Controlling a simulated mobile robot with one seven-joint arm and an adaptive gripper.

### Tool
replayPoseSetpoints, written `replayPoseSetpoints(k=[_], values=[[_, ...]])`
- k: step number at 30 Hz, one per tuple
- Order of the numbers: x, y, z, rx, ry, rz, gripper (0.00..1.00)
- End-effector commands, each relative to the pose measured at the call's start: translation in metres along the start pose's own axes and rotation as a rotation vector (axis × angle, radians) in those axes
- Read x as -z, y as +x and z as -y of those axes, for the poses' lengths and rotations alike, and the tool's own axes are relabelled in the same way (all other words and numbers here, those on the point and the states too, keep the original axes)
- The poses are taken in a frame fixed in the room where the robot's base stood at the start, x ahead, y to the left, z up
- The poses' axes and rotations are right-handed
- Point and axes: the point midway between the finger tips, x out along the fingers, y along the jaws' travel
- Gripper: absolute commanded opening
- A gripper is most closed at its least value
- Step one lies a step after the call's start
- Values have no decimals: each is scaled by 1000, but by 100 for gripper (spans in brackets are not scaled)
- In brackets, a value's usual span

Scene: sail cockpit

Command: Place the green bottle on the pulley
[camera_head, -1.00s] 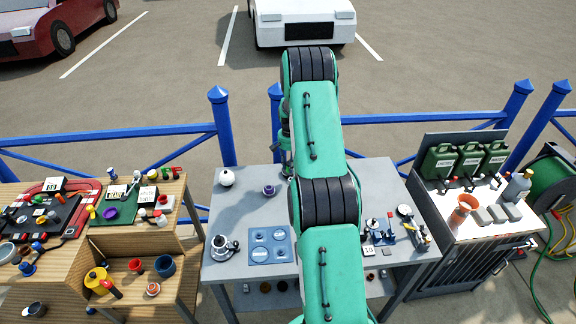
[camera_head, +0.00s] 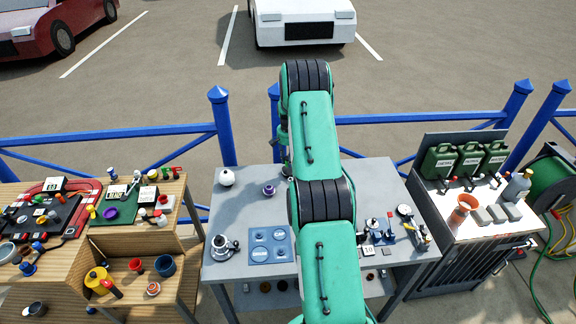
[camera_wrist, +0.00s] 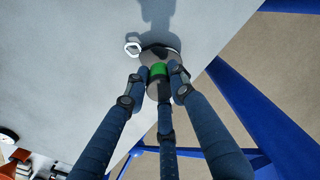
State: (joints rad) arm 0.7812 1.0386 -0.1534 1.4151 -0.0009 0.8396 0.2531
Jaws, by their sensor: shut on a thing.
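In the wrist view, my gripper (camera_wrist: 158,80) has its three dark blue fingers closed around the small green bottle (camera_wrist: 158,70). Only a short green band and a grey end of the bottle show between the fingertips. Just beyond it is a dark round piece with a pale metal ring at its side, which looks like the pulley (camera_wrist: 144,48), on the grey table top. The bottle overlaps the pulley in this view; I cannot tell whether they touch. In the head view my green arm hides the bottle and most of the gripper.
The grey table (camera_head: 230,200) holds a white ball (camera_head: 226,177), a purple piece (camera_head: 269,189), a blue tray (camera_head: 270,245) and small hardware. A blue fence (camera_head: 222,125) runs behind it. A wooden bench (camera_head: 140,240) is left, a cabinet with green cans (camera_head: 470,160) right.

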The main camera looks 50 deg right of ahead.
Motion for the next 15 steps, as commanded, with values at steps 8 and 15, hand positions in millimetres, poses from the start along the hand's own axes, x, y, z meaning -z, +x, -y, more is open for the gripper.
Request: replayPoseSetpoints(k=[8, 15], values=[[-1, 25, 0, 0, 0, 1, 0], [-1, 30, 0, 0, 0, 1, 0]])
